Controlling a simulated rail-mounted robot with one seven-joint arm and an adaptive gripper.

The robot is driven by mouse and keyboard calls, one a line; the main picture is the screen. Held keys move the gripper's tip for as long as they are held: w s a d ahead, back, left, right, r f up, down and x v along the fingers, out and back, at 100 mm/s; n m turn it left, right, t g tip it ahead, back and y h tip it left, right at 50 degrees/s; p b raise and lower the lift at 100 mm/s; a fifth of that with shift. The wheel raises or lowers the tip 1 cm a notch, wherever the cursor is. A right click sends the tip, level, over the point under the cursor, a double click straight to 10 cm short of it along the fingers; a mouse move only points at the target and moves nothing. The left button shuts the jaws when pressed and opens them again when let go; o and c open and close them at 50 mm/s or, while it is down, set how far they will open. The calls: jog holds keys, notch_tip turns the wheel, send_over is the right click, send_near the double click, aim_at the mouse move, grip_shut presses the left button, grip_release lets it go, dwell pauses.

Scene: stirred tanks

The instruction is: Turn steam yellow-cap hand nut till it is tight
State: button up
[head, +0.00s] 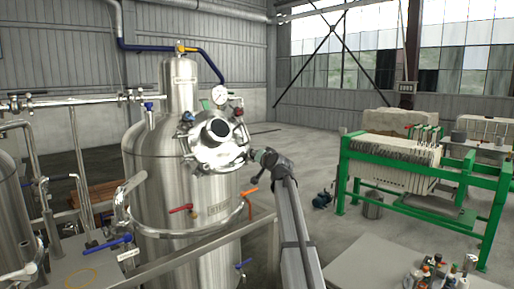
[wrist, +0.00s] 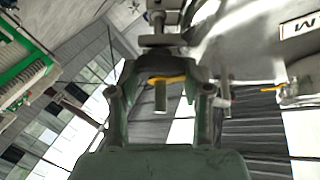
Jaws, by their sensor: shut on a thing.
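The steel tank (head: 160,185) stands left of centre in the head view, with a round manway (head: 212,155) on its front. My gripper (head: 253,156) is at the right edge of the manway; the nut is too small to make out there. In the wrist view, my gripper (wrist: 163,72) is shut on the hand nut, whose yellow cap (wrist: 168,79) shows as a strip between the fingers. A short metal stud (wrist: 160,97) sticks out from it toward my palm. The fingers hide most of the nut, and I cannot tell how tight it sits.
A pressure gauge (head: 220,95) sits above the manway. A red-handled valve (head: 182,209) and a label plate (head: 218,208) are below it. A steel rail (head: 190,242) runs in front of the tank.

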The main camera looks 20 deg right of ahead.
jog(key=shift+r+m+g+h+p, duration=0.15)
jog(key=shift+m+g+h+p, duration=0.35)
jog(key=shift+m+p, duration=0.9)
jog(key=o, duration=1.2)
jog(key=shift+w, duration=0.1)
jog(key=shift+c, duration=0.2)
jog(key=v, duration=1.2)
jog(key=shift+a+f, duration=0.15)
jog(key=shift+f, duration=0.15)
